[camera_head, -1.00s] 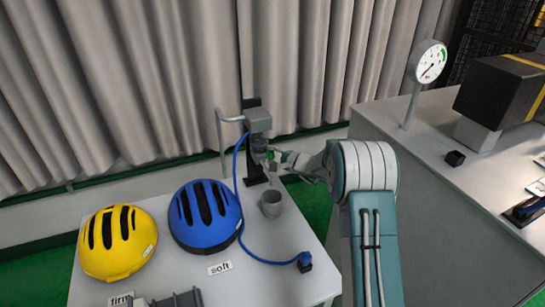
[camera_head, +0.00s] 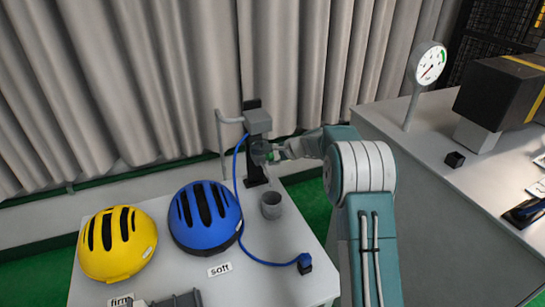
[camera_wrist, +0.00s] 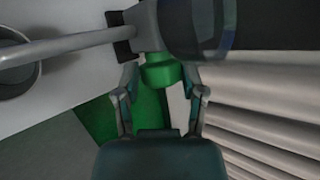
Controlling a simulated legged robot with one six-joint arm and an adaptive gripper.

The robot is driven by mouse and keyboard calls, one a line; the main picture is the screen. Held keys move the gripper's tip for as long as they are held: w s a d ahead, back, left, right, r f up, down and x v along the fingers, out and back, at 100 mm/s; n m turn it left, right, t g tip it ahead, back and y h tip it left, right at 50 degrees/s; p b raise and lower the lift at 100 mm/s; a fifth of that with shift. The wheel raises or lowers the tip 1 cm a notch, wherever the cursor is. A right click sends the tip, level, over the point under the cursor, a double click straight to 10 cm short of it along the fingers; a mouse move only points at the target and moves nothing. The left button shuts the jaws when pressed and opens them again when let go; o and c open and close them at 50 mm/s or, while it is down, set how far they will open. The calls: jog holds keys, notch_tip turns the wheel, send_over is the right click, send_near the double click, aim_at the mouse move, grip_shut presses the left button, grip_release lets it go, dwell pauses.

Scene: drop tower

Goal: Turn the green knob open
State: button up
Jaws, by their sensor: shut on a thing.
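The green knob (camera_wrist: 161,72) shows in the wrist view between my fingertips, below a grey cylindrical body (camera_wrist: 190,25). My gripper (camera_wrist: 161,78) is shut on the knob, with one finger on each side of it. In the head view my gripper (camera_head: 279,153) reaches from the right to the grey fixture (camera_head: 258,122) on its dark upright stand at the back of the table. Only a bit of the green knob (camera_head: 271,157) shows there, and the fingers hide the rest. I cannot tell how far the knob is turned.
A grey cup (camera_head: 271,207) stands below the fixture. A blue hose (camera_head: 242,205) runs along the table (camera_head: 255,285) to a blue plug (camera_head: 304,260). Blue (camera_head: 205,215) and yellow (camera_head: 118,245) helmets sit left. A gauge (camera_head: 430,63) stands on the right bench.

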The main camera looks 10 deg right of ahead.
jog(key=shift+a+f, duration=0.1)
jog(key=shift+f, duration=0.05)
jog(key=o, duration=1.1)
jog(key=shift+o, duration=0.2)
jog(key=shift+s+d+r, duration=0.2)
jog(key=shift+d+r, duration=0.05)
jog(key=shift+r, duration=0.1)
jog(key=v, duration=1.1)
jog(key=shift+a+r, duration=0.1)
